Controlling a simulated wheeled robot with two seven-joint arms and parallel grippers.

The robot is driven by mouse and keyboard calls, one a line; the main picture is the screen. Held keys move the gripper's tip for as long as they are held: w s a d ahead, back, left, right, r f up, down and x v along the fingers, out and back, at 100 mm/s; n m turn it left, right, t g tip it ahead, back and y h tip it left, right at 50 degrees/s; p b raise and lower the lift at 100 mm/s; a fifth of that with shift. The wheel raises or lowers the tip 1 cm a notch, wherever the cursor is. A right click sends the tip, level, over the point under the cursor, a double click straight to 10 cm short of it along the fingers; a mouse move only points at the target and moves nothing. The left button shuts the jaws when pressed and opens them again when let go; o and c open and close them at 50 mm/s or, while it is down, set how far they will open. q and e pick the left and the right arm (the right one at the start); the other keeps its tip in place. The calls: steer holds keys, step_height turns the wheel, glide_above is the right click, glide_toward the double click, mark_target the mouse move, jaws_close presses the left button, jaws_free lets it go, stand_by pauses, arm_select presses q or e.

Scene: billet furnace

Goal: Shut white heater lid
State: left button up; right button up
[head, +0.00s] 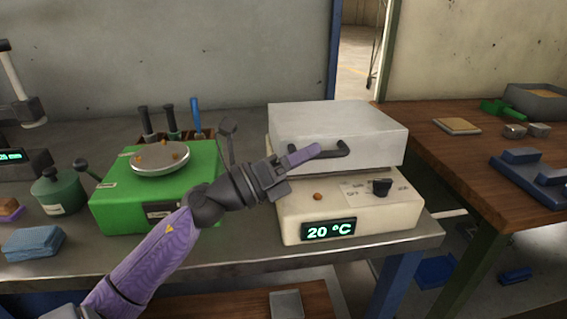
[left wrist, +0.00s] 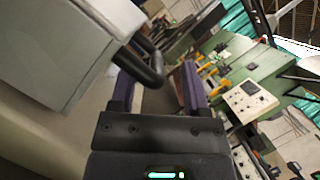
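The white heater (head: 300,222) stands on the metal bench, its display reading 20 °C. Its white lid (head: 335,118) sits low over the body, with a dark bar handle (head: 335,153) on its front. I cannot tell whether the lid is fully down. My left gripper (head: 303,155) is in front of the lid at the handle's left part. In the left wrist view the purple fingers (left wrist: 158,92) are apart, with the dark handle (left wrist: 150,66) near their tips and partly between them. The lid (left wrist: 60,45) fills the upper left there. My right gripper is not in view.
A green scale (head: 115,205) with a round pan stands left of the heater, close to my left arm. Tool handles stand behind it. A wooden table (head: 455,155) with trays and blocks is at the right. A small brown nugget (head: 318,196) is on the heater's front part.

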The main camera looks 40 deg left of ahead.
arm_select(q)
steer(key=v, duration=0.7)
steer(key=shift+s, duration=0.25)
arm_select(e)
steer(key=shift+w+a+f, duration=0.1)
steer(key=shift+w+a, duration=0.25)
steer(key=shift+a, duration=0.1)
arm_select(q)
steer(key=shift+a, duration=0.15)
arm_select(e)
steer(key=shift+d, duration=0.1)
